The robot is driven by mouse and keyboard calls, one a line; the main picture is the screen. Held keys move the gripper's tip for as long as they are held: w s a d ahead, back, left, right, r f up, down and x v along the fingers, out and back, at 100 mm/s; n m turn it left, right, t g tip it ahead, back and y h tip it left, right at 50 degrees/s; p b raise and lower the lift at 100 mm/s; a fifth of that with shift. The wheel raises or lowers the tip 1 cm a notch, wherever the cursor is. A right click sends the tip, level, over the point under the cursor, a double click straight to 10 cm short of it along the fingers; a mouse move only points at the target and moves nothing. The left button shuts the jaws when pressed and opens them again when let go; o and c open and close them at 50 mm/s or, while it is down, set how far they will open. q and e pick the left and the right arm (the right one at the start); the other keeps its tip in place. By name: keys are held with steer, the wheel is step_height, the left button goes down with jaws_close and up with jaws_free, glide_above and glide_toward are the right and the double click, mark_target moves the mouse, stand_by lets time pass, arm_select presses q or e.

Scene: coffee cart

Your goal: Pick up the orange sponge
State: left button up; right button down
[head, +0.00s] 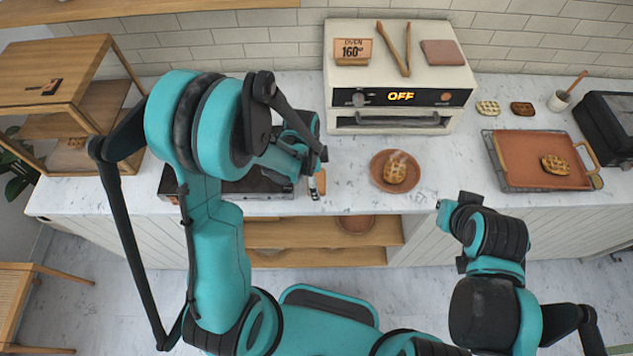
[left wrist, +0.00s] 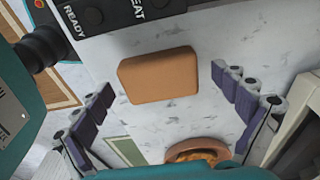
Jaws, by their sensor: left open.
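The orange sponge (left wrist: 158,76) is a rounded block lying flat on the white marble counter in the left wrist view. My left gripper (left wrist: 162,84) is open, with its purple-padded fingers apart on either side of the sponge and nothing between them held. In the head view my left gripper (head: 314,168) hangs over the counter left of the brown plate. A small orange-brown part of the sponge (head: 320,182) shows beside it; the gripper hides most of it. My right gripper (head: 446,208) is at the counter's front edge, away from the sponge; its fingers are unclear.
A black machine (left wrist: 125,12) lies close to the sponge in the left wrist view. A brown plate (head: 376,180) with a waffle-like pastry (head: 395,170) is to the right. The oven (head: 400,75) stands behind. A tray (head: 510,168) is farther right. Counter between plate and tray is clear.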

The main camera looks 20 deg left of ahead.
mark_target(321, 181)
arm_select(q)
steer(key=shift+r, duration=0.1)
steer(key=c, duration=1)
steer(key=shift+r, duration=0.5)
steer(key=r, duration=0.2)
steer(key=d+r+p, duration=0.1)
steer(key=r, duration=0.1)
steer(key=shift+s+p, duration=0.15)
steer(key=shift+p, duration=0.15)
steer(key=s+d+r+p, duration=0.1)
steer(key=s+d+r, duration=0.1)
steer(key=d+r, duration=0.4)
steer(key=d, duration=0.4)
steer(key=shift+s+d, duration=0.15)
steer(key=shift+s, duration=0.2)
steer(key=shift+c, duration=0.6)
